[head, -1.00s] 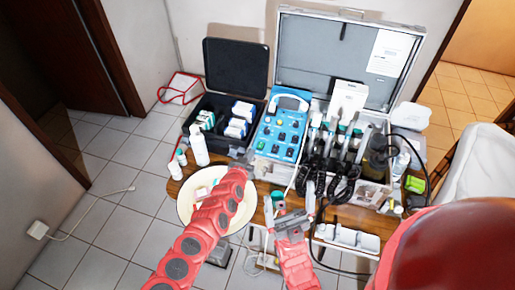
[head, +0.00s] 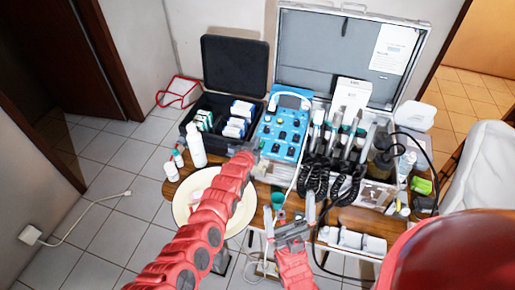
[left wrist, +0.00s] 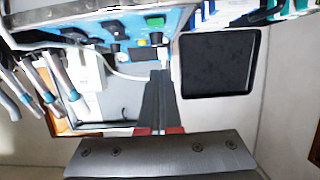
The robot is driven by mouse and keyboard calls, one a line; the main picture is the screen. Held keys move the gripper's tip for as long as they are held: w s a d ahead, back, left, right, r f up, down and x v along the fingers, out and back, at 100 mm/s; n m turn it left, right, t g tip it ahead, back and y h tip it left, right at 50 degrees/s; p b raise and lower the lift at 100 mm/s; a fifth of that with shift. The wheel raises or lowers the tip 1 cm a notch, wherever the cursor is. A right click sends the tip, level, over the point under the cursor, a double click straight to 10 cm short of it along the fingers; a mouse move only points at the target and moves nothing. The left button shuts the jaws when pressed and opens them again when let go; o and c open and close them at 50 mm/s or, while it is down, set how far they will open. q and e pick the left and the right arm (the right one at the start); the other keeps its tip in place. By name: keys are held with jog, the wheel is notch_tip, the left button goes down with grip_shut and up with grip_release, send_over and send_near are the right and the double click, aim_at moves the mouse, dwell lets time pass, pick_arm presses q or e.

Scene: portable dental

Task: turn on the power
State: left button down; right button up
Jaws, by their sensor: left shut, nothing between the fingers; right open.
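The blue control unit (head: 279,136) stands in the open case, with dark knobs and a pale curved handle at its upper end. In the left wrist view its blue panel (left wrist: 115,18) is at the top, with several dark knobs and a green switch (left wrist: 156,39). My left gripper (head: 257,147) is at the unit's lower left edge; its fingers (left wrist: 160,74) are shut and empty, with tips near the panel's edge. Whether they touch it cannot be told. My right gripper (head: 296,214) is open and empty at the table's front edge, below the unit.
A round cream basin (head: 184,214) lies under my left arm. A white bottle (head: 196,146) stands beside a black box (head: 235,67) with its lid up. Corded handpieces (head: 325,160) crowd the right of the unit.

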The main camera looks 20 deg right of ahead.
pick_arm(q)
jog(key=shift+w+d+f, duration=0.2)
jog(key=shift+d+f, duration=0.1)
jog(key=shift+f, duration=0.2)
jog(key=shift+w+d+b, duration=0.2)
jog(key=shift+w+b, duration=0.1)
jog(key=shift+b, duration=0.2)
jog(key=shift+w+d+f+b, duration=0.1)
jog(key=shift+w+f+b, duration=0.1)
jog(key=shift+f, duration=0.55)
jog(key=shift+w+d+f+b, duration=0.1)
jog(key=shift+w+f, duration=0.05)
jog(key=shift+f, duration=0.55)
jog(key=shift+a+f, duration=0.15)
jog(key=shift+f, duration=0.35)
